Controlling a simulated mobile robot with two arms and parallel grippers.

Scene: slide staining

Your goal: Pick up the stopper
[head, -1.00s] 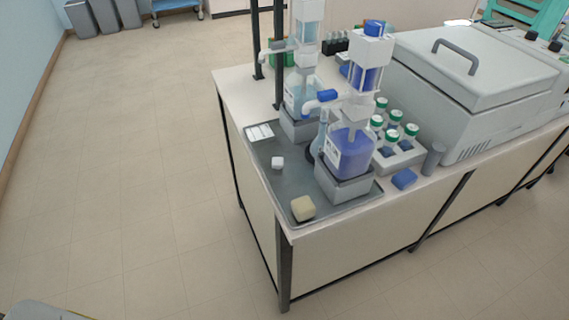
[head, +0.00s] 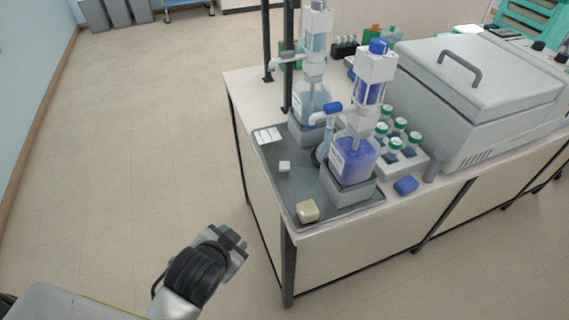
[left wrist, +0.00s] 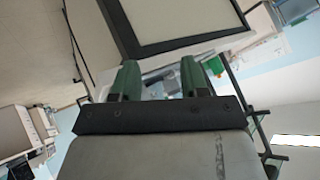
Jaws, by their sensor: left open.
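A small white piece (head: 284,167), which looks like the stopper, lies on the grey tray (head: 295,193) at the left end of the bench. A beige block (head: 307,211) sits near the tray's front corner. My left gripper (head: 231,237) is in the lower middle of the head view, off the bench's left end, apart from the tray and empty. In the left wrist view its two green fingers (left wrist: 158,80) stand apart with nothing between them. The stopper cannot be made out in that view. My right gripper is not in view.
Two dispenser bottles, one with blue liquid (head: 352,158) and one paler (head: 311,103), stand on the tray. A rack of green-capped bottles (head: 408,163), a blue block (head: 406,186) and a large grey lidded machine (head: 480,95) are to the right. Floor left of the bench is clear.

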